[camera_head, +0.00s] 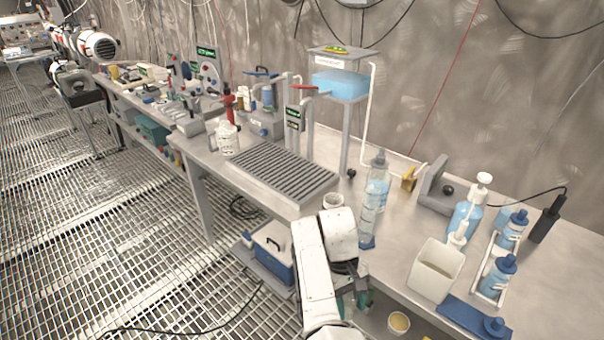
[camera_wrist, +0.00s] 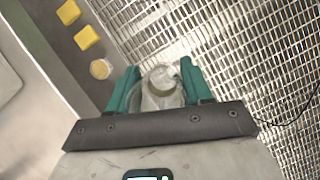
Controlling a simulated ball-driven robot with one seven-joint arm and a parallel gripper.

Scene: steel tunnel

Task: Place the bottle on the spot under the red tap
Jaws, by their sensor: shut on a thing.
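My gripper (camera_head: 352,302) is low in front of the bench edge in the head view, below the bench top. In the wrist view its teal fingers (camera_wrist: 161,88) are shut on a clear, whitish bottle (camera_wrist: 160,82) whose round rim faces the camera. In the head view my arm hides most of that bottle. The red tap (camera_head: 304,88) is a red lever on a pale post at the back of the bench, by a green-labelled sign. The slatted drain tray (camera_head: 275,172) lies on the bench below and in front of it, well apart from my gripper.
A tall clear bottle (camera_head: 373,200) and a white square tub (camera_head: 432,270) stand near the bench edge. A white bottle (camera_head: 227,138) stands left of the tray. A small yellow cup (camera_head: 399,322) is on the lower shelf, also in the wrist view (camera_wrist: 100,68). Grated floor is open.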

